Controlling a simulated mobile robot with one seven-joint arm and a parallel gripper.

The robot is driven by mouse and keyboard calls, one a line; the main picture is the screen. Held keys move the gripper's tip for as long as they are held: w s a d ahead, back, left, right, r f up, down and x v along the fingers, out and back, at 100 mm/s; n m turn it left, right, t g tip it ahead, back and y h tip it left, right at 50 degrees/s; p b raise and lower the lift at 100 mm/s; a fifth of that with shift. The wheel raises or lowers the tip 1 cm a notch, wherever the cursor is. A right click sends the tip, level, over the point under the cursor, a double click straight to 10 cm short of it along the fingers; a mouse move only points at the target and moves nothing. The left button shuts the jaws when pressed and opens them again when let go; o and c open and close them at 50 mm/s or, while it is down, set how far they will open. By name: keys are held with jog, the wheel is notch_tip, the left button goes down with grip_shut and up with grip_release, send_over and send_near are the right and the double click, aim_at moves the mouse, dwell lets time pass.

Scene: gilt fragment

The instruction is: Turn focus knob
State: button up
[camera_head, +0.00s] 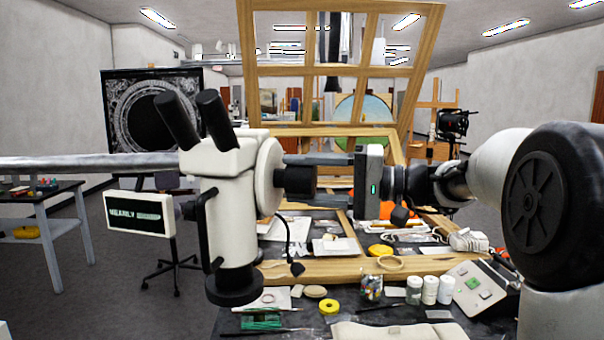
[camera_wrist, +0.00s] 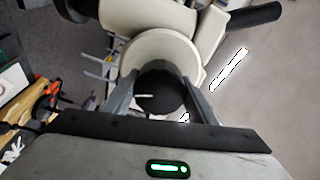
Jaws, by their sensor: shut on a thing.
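A white stereo microscope (camera_head: 222,190) with two black eyepieces hangs on a grey boom above the worktable. Its black focus knob (camera_head: 299,181) sticks out on the right side of the round white housing (camera_head: 268,176). My gripper (camera_head: 312,174) reaches in from the right, level with the knob, its fingers at the knob. In the wrist view the black knob (camera_wrist: 160,92) sits between the two grey fingers, which are shut on it from both sides. A white line marks the knob's face. The far side of the knob is hidden.
Below is a worktable with a wooden frame (camera_head: 330,270), a yellow tape ring (camera_head: 329,307), jars (camera_head: 430,290) and a control box (camera_head: 478,289). A labelled white panel (camera_head: 139,213) hangs left of the microscope. A large wooden frame (camera_head: 340,70) stands behind.

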jog(key=shift+m+p, duration=0.3)
jog(key=shift+m, duration=0.3)
jog(key=o, duration=1.1)
jog(key=shift+c, duration=0.2)
jog(key=v, duration=1.7)
jog(key=shift+d+r+b, duration=0.2)
jog(key=shift+d+b, duration=0.05)
jog(key=shift+b, duration=0.1)
